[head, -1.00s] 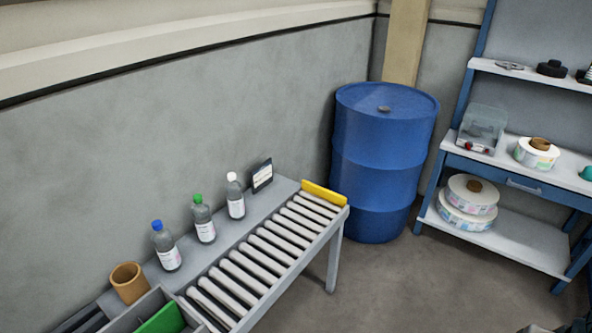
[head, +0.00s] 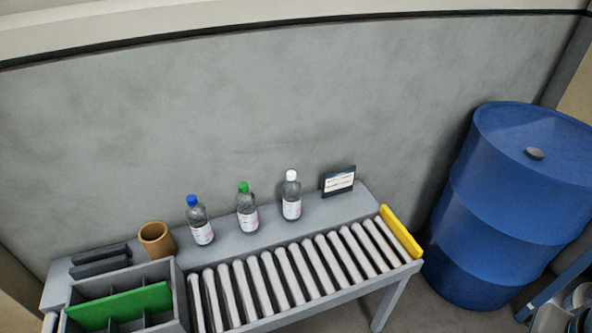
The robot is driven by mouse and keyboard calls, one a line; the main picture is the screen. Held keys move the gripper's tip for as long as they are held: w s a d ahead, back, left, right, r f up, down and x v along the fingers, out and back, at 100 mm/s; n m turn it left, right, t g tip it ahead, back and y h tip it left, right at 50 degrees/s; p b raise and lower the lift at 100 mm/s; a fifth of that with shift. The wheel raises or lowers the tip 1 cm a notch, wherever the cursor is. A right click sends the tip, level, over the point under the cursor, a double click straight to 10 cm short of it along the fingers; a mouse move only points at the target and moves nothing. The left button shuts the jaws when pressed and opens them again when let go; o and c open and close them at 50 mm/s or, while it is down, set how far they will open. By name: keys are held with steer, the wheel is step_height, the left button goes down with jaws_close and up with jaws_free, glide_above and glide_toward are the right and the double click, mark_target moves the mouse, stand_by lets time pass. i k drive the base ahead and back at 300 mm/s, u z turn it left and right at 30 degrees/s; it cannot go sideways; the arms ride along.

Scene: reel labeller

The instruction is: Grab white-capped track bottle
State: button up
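The white-capped bottle (head: 291,196) stands upright on the grey ledge behind the rollers of the conveyor table. It is a dark, clear-looking bottle with a white label, the rightmost of three bottles. The green-capped bottle (head: 247,209) stands to its left, and the blue-capped bottle (head: 200,221) stands further left. A gap separates each bottle from its neighbour. My gripper does not show in the head view.
A small framed sign (head: 338,181) stands right of the white-capped bottle. A yellow end stop (head: 401,232) closes the roller track (head: 292,268). A brown cup (head: 157,240) and a grey divided bin (head: 180,290) are left. A blue drum (head: 510,205) stands right. The wall is close behind.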

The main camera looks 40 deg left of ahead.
mark_target(291, 197)
steer(key=u, duration=0.85)
steer(key=i, duration=0.75)
steer(key=u, duration=1.05)
steer(key=i, duration=0.2)
steer(key=u, duration=0.1)
